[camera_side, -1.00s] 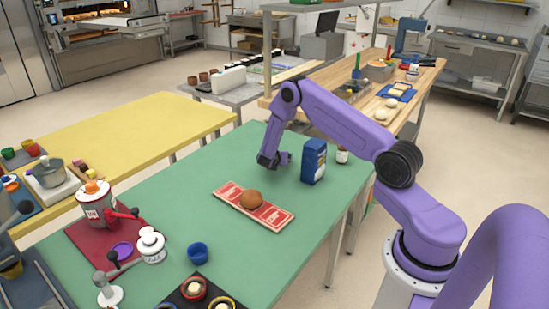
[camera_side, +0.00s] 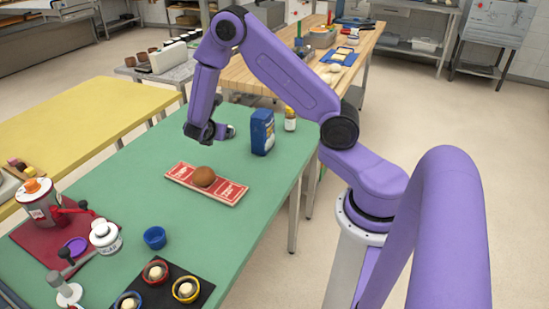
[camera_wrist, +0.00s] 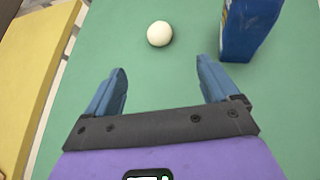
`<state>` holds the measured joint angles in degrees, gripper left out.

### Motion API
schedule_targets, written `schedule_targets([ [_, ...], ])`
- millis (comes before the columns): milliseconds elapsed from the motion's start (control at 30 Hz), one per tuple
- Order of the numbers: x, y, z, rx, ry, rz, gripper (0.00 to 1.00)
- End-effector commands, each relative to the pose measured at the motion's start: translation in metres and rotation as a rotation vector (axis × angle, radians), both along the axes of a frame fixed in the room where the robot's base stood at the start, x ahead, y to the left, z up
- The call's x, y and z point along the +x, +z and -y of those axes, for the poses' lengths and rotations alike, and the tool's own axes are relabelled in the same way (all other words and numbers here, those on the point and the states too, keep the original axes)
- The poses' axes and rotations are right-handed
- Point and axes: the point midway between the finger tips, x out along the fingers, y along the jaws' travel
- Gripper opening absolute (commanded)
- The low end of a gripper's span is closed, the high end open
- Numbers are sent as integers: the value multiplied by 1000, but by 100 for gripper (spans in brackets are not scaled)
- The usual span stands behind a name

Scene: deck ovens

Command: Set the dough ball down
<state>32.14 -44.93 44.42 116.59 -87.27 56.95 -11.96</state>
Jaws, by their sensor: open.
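In the side view my gripper (camera_side: 222,131) hangs low over the far part of the green table (camera_side: 130,165), left of a blue carton (camera_side: 262,132). I cannot make out the pale ball in the side view.
The blue carton (camera_wrist: 245,25) stands close right of the pale ball. A brown ball (camera_side: 204,177) sits on a red and white board (camera_side: 232,191). A small bottle (camera_side: 290,119), a blue cup (camera_side: 154,237) and a dark tray (camera_side: 172,298) are also on the table.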

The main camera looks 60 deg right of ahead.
Motion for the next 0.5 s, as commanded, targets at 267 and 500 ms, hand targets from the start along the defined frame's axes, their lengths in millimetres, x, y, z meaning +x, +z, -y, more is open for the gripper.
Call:
schedule_targets([
  [267, -85, 62, -91, 325, -199, 166, 88],
  [500, -189, 89, -155, 664, -370, 170, 88],
])
